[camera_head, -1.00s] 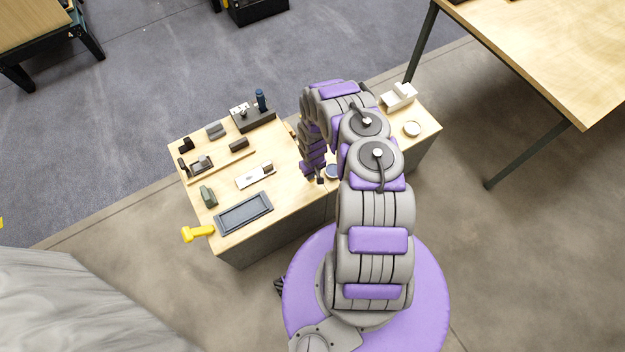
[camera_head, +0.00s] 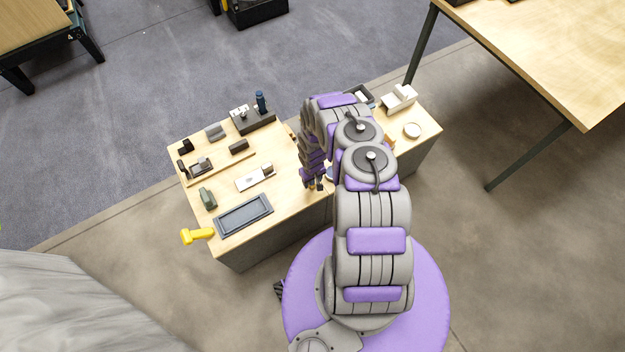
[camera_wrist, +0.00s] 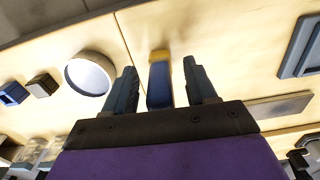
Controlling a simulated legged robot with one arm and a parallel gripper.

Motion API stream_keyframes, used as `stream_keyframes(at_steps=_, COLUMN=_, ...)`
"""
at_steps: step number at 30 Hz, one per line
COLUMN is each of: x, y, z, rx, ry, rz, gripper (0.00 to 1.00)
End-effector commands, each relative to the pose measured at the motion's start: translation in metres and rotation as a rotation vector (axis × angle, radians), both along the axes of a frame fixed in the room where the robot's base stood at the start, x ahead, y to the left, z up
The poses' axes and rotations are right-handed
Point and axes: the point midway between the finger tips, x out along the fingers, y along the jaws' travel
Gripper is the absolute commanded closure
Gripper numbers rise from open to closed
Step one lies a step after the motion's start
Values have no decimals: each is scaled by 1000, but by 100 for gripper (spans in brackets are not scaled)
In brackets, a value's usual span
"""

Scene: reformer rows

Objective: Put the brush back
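In the wrist view a narrow blue piece with a yellow end (camera_wrist: 159,84) lies between my fingers; it may be the brush, but I cannot be sure. My gripper (camera_wrist: 165,82) is open around it, with a gap on each side. In the head view my gripper (camera_head: 319,186) hangs low over the front middle of the workbench (camera_head: 285,205), and this piece is hidden there. I cannot tell which spot belongs to the brush.
A dark rectangular tray (camera_head: 244,214) lies at the bench's front left. A yellow tool (camera_head: 197,236) overhangs the left edge.

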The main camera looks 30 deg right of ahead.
Motion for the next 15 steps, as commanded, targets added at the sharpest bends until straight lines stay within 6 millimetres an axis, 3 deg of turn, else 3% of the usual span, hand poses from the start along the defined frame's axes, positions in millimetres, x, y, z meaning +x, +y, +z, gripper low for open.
stream_keyframes(at_steps=9, x=0, y=-1, z=4, rx=1, ry=0, rz=0, gripper=43)
stream_keyframes(at_steps=15, x=1, y=-2, z=30, rx=-1, ry=-2, rz=-1, gripper=43)
